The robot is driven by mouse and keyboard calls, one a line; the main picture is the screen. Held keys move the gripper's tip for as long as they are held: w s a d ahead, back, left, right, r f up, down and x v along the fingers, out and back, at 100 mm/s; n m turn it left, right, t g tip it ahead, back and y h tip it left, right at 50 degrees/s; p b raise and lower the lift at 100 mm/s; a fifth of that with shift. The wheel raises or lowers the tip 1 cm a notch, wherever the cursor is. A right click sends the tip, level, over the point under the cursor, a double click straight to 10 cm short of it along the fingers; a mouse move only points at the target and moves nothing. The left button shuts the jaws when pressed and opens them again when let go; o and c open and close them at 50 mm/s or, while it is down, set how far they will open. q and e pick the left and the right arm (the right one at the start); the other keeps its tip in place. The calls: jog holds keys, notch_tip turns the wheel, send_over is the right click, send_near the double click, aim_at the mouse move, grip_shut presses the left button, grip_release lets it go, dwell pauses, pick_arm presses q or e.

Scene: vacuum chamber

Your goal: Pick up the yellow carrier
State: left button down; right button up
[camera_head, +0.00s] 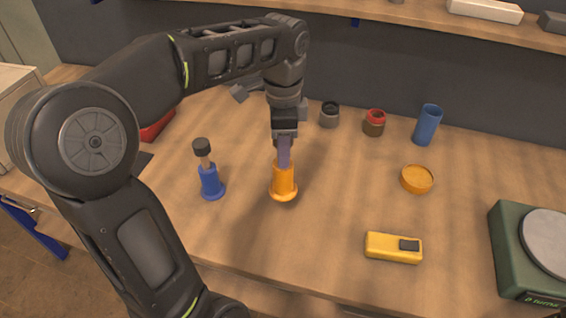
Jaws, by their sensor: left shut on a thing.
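The yellow carrier (284,181), an orange-yellow cylinder with a flared round base, is upright near the middle of the wooden table. My left gripper (285,145) points down on it from above and is shut on its upper part. A greyish-purple piece shows between the gripper and the yellow body; whether it is a finger or part of the carrier I cannot tell. The carrier's top is hidden by the gripper. Its base looks at or very near the table surface. My right gripper is not in view.
A blue carrier (211,184) with a black knob stands to the left. A yellow box-shaped device (393,248), an orange round dish (417,179) and a green scale (510,250) are to the right. A blue cup (427,125) and small jars (374,123) stand behind.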

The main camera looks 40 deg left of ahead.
pick_arm(q)
jog(key=shift+r, duration=1)
